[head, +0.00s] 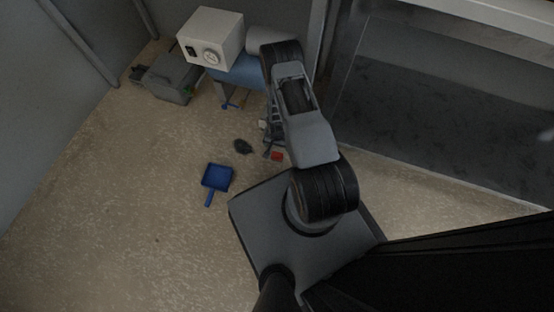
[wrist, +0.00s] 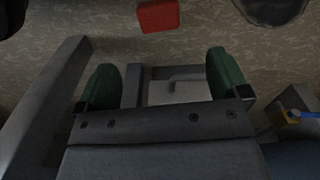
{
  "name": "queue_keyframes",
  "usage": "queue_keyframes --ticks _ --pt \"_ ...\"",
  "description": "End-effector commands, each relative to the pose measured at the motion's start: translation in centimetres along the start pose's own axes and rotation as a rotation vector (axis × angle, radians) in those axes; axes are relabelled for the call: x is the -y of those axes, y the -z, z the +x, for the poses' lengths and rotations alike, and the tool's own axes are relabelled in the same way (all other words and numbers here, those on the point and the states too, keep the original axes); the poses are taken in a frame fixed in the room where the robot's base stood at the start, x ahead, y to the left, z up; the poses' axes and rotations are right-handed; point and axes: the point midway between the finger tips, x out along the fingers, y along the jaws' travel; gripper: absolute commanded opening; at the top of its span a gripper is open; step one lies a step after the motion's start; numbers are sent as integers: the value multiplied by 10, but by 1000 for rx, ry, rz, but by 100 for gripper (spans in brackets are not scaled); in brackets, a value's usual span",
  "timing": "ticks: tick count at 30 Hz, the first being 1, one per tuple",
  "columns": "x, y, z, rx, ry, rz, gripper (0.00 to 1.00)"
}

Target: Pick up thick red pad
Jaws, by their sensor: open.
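The thick red pad (head: 277,156) lies on the speckled floor, just beyond my base and beside my arm in the head view. In the wrist view the red pad (wrist: 158,15) is at the top edge, partly cut off, ahead of the fingertips. My gripper (wrist: 165,85) is open, with its two green-padded fingers wide apart. Nothing red is between the fingers; the pad is apart from them. In the head view my gripper is mostly hidden by my arm.
A blue dustpan (head: 216,178) and a dark object (head: 243,146) lie on the floor to the left. A white box with a dial (head: 211,38) stands over a blue surface (head: 240,72) at the back. A grey toolbox (head: 171,78) is at the far left. The left floor is clear.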

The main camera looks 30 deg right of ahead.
Motion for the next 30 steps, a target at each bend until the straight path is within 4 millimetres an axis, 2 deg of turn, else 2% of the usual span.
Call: queue_keyframes --ticks 1,7,12,17,24,30 --pt "-1 -1 16 2 -1 1 94" --pt "-1 -1 49 2 -1 1 94" --pt "0 -1 64 2 -1 0 94" --pt "0 -1 70 1 -1 0 94" --pt "-2 -2 104 3 0 0 94" --pt "-2 -2 118 2 2 -1 94"
